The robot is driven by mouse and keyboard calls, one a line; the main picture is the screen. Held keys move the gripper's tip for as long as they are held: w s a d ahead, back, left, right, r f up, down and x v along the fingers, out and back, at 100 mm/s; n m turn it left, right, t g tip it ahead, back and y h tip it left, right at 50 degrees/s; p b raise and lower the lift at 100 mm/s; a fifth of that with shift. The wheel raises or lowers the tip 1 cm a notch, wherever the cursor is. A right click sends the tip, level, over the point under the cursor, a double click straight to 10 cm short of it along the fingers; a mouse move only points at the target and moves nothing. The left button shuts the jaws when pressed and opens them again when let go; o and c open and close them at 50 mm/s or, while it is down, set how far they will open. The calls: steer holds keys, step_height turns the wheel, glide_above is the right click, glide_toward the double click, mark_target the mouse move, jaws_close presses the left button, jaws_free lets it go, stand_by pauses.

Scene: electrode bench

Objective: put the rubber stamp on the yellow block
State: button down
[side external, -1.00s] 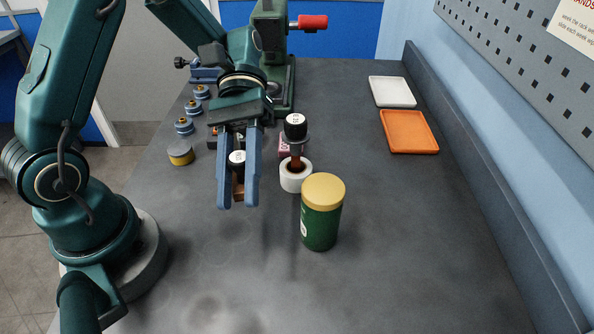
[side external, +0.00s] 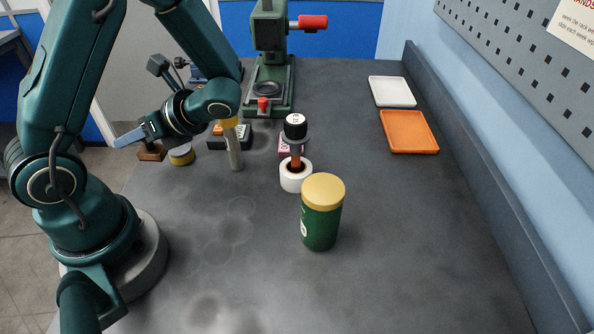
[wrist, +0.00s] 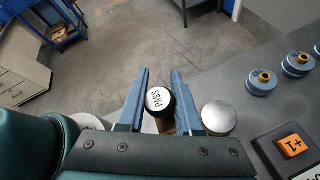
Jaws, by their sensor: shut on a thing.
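My gripper (side external: 130,137) is at the left edge of the bench, tilted sideways. In the wrist view, my gripper (wrist: 160,88) is shut on the rubber stamp (wrist: 158,99), which has a black knob with a white "PASS" top. The stamp's brown base (side external: 151,152) shows below the fingers in the side view; I cannot tell whether it touches the bench. A low round tin (side external: 181,155) with a yellow side and grey lid is just right of it; its lid also shows in the wrist view (wrist: 219,117). No plain yellow block is visible.
A black-topped handle (side external: 295,128) stands in a white ring (side external: 296,181), behind a green jar (side external: 321,225) with a yellow lid. A grey cylinder (side external: 235,152) stands below my arm. White (side external: 391,92) and orange (side external: 408,132) trays lie at right. The front bench is clear.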

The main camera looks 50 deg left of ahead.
mark_target(181, 153)
steer(key=w+a+r+m+t+y, duration=0.2)
steer(key=w+a+r+m+t, duration=0.2)
steer(key=w+m+t, duration=0.45)
steer(key=shift+t, duration=0.25)
steer(key=shift+s+d+f, duration=0.1)
steer(key=shift+s+f, duration=0.1)
steer(key=shift+f, duration=1.6)
steer(key=shift+s+f, duration=0.2)
steer(key=shift+f, duration=1.6)
steer(key=shift+f, duration=0.1)
steer(key=c, duration=0.6)
jaws_free()
